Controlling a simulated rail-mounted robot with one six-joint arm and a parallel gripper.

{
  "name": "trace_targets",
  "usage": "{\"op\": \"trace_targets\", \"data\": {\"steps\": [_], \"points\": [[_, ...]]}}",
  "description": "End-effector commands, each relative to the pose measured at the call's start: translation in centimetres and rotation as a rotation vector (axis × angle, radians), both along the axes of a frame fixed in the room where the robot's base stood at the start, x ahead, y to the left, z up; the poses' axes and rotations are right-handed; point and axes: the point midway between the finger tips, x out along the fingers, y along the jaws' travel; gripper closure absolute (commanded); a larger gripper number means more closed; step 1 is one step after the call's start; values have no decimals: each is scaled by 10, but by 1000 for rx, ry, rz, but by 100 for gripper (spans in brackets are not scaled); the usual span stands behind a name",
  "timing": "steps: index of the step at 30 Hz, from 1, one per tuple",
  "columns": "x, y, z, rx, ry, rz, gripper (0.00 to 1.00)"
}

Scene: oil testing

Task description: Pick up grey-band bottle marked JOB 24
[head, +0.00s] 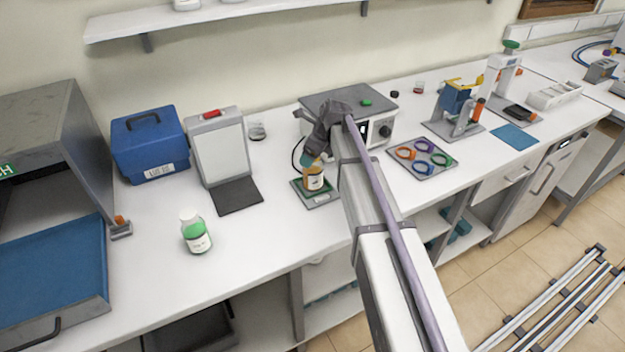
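An amber bottle (313,181) with a pale label stands upright on a small scale (321,202) near the middle of the bench. Its label text is too small to read, and I cannot make out a grey band. My gripper (313,160) is right at the bottle's top and hides its cap. I cannot tell whether the fingers are open or closed around it. A white bottle with a green band (197,233) stands at the front left, apart from my gripper. I cannot read JOB 24 on either bottle.
A blue box (150,144) and a white board stand (219,148) are at the left. A grey-topped instrument (346,101) is close behind my arm. A tray of coloured rings (421,158) lies to the right. The bench front between the green-band bottle and the scale is clear.

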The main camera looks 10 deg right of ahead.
Motion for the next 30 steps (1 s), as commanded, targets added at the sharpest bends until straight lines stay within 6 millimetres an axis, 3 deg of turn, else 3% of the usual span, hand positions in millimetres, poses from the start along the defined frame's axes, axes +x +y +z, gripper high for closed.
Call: {"op": "trace_targets", "data": {"steps": [2, 5, 26, 30], "points": [[0, 0, 2, 0, 0, 0, 23], [0, 0, 2, 0, 0, 0, 31], [0, 0, 2, 0, 0, 0, 98], [0, 0, 2, 0, 0, 0, 100]]}}
